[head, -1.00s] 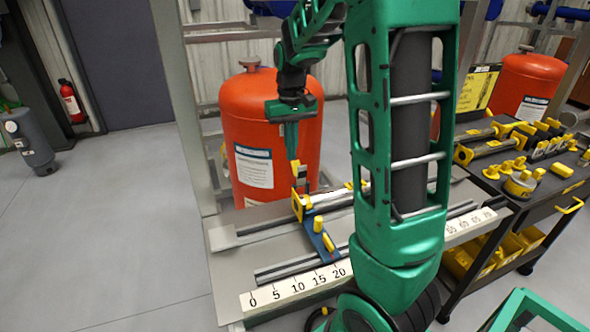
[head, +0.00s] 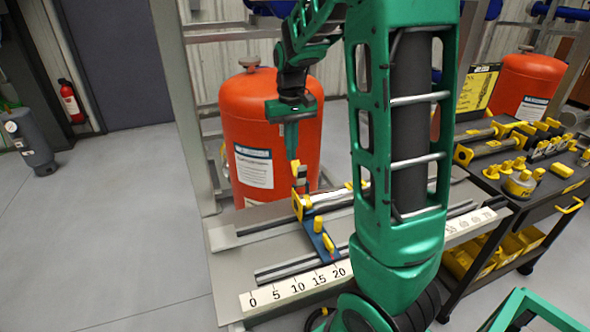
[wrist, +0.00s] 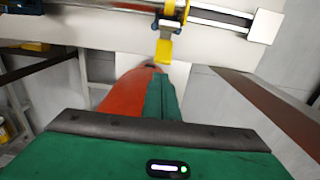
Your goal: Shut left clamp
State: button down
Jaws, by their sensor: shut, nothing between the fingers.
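The left clamp (head: 306,206) sits on the bench near the left end of the rails, with yellow parts at its base. An upright part with a yellow piece (head: 294,168) and a grey-black block rises from it. My gripper (head: 291,152) points down just above this upright part, its green fingers together and holding nothing. In the wrist view my closed fingers (wrist: 160,95) point toward a yellow piece of the clamp (wrist: 165,48), beside the metal rail. I cannot tell whether they touch it. My arm hides the bench to the right.
The bench has a numbered scale (head: 298,290) on its front edge and a blue bracket with yellow knobs (head: 321,241) across the rails. An orange tank (head: 268,110) stands behind. A black tool cart (head: 537,205) is at right.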

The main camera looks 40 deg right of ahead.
jog(key=shift+s, duration=0.1)
dwell(0.3)
jog(key=shift+s+a, duration=0.25)
jog(key=shift+s, duration=0.4)
jog(key=shift+s+a, duration=0.2)
jog(key=shift+s, duration=0.5)
jog(key=shift+s+a, duration=0.2)
jog(key=shift+s, duration=0.45)
jog(key=shift+s+a, duration=0.15)
jog(key=shift+s, duration=0.45)
jog(key=shift+s+a, duration=0.2)
jog(key=shift+s, duration=0.35)
jog(key=shift+w+r, duration=0.1)
jog(key=shift+r, duration=0.05)
notch_tip(320, 180, up, 7)
jog(key=shift+w+d, duration=0.2)
jog(key=shift+w, duration=0.25)
